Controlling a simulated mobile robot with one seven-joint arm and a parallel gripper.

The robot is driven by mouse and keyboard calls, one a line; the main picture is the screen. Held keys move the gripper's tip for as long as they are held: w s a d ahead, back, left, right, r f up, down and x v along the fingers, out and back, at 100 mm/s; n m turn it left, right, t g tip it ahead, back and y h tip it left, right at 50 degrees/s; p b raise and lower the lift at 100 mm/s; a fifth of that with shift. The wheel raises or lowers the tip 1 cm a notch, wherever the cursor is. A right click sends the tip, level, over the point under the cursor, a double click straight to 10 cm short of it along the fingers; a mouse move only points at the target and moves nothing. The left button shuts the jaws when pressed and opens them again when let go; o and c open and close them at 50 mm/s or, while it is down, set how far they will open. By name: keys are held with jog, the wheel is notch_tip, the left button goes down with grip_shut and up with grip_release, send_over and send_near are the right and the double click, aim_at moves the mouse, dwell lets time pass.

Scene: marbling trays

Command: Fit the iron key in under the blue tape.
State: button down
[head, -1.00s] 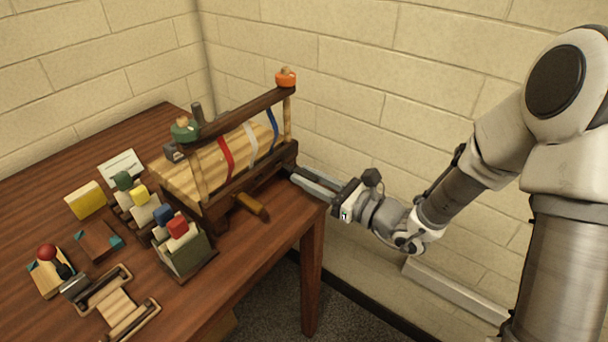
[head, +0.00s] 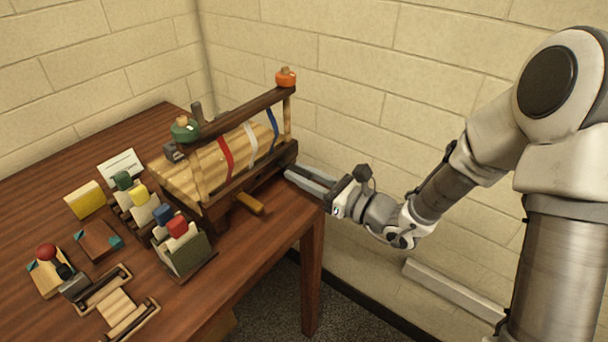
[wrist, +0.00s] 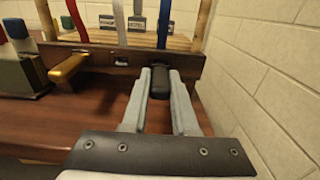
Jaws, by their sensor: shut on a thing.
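The iron key (wrist: 160,82) is a dark, rounded bar between the two fingers of my gripper (wrist: 160,75) in the wrist view. My gripper is shut on it. Its far end meets the dark front rail of the wooden frame directly below the blue tape (wrist: 164,25); how deep it sits there I cannot tell. In the head view my gripper (head: 288,173) reaches the right end of the frame from the right, below the blue tape (head: 272,128). The key is hidden there.
A yellow-brown handle (wrist: 68,68) sticks out of the rail (wrist: 100,58) beneath the red tape (wrist: 78,20). A small opening (wrist: 120,62) lies below the white tape (wrist: 119,22). The brick wall (wrist: 260,70) is close on the right. Blocks and racks stand left on the table (head: 50,150).

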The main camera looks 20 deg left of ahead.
jog(key=shift+x, duration=1.05)
jog(key=c, duration=0.6)
grip_release()
jog(key=shift+d, duration=0.15)
jog(key=p+v, duration=0.1)
jog(key=v, duration=1.6)
jog(key=shift+p, duration=0.35)
jog(key=shift+s+d, duration=0.1)
